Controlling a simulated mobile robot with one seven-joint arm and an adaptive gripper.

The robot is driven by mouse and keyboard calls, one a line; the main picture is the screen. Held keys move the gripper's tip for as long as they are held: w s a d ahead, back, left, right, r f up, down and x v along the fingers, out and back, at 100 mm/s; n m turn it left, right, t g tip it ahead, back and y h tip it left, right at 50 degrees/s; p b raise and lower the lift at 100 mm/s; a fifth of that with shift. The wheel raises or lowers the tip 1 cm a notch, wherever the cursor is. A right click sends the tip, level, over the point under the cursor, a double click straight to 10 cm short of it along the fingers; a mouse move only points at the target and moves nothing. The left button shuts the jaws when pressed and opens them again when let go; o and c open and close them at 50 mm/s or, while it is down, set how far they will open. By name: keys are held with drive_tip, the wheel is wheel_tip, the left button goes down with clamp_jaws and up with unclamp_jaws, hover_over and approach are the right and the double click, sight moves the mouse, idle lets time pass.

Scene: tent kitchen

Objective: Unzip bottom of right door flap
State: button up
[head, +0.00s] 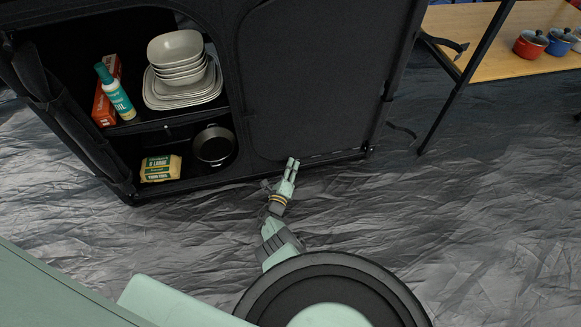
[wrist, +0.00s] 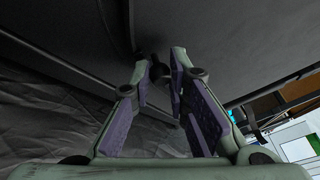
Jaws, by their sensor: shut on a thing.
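The right door flap (head: 318,75) is a black fabric panel that covers the right half of the black camp cupboard. It hangs closed, with a rounded seam at its lower left corner. My gripper (head: 291,166) is low in front of the flap's bottom edge, left of its middle. In the wrist view, my gripper (wrist: 162,78) has its fingers close together on a small dark zip pull (wrist: 156,68) against the dark fabric. The fingertips partly hide the pull. How far the zip is open cannot be made out.
The cupboard's open left half holds grey bowls and plates (head: 178,68), a bottle (head: 116,92), a dark pot (head: 213,145) and a yellow packet (head: 161,168). A wooden table (head: 490,45) with small pots stands at the right. The crinkled grey floor (head: 480,210) is clear at the right.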

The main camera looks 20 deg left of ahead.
clamp_jaws()
idle(0.4)
